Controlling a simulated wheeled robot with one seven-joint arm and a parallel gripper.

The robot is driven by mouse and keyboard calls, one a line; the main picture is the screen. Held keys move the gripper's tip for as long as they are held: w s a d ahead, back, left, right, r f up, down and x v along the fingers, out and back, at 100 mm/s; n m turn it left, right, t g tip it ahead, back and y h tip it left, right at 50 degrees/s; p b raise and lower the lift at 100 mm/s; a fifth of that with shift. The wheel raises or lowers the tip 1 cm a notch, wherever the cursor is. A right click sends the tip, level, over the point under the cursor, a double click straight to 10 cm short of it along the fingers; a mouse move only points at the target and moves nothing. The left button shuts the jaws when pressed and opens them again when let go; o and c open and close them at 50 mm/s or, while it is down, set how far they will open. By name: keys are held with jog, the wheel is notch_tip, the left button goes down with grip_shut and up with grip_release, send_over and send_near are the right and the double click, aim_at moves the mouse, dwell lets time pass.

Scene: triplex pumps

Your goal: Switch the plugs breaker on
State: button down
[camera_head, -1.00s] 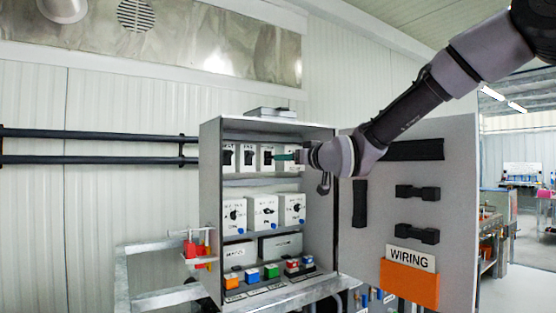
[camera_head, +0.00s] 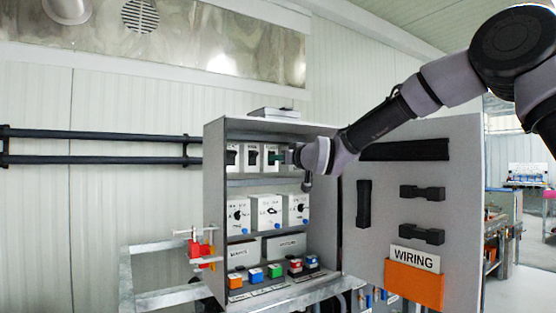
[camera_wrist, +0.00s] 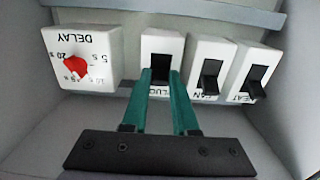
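The plugs breaker (camera_wrist: 161,58) is a white box with a black switch in the top row of the open cabinet. In the head view it is the third white box from the left (camera_head: 270,153). My gripper (camera_wrist: 161,76) has two teal fingers at the lower part of its black switch in the wrist view, with a gap between them. Whether the tips touch the switch, I cannot tell. The fingers partly cover the breaker's label. In the head view my gripper (camera_head: 278,158) reaches into the top row from the right.
Beside the plugs breaker are the fan breaker (camera_wrist: 209,70), the heat breaker (camera_wrist: 252,75) and the delay box (camera_wrist: 84,56) with a red knob. A shelf (camera_head: 262,181) runs below the row. The cabinet door (camera_head: 455,200) stands open at right, near my arm.

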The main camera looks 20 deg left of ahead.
jog(key=shift+a+r+g+h, duration=0.1)
jog(key=shift+r+g+h, duration=0.25)
jog(key=shift+g+h, duration=0.35)
jog(key=shift+a+r+g+h, duration=0.1)
jog(key=shift+r+g+h, duration=0.2)
jog(key=shift+g+h, duration=0.4)
jog(key=shift+w+d+h, duration=0.1)
jog(key=shift+h, duration=0.3)
jog(key=c, duration=0.7)
grip_release()
jog(key=shift+r, duration=0.1)
jog(key=v, duration=1)
jog(key=shift+s+d+r, duration=0.1)
jog(key=shift+s+d, duration=0.15)
jog(key=shift+d, duration=0.1)
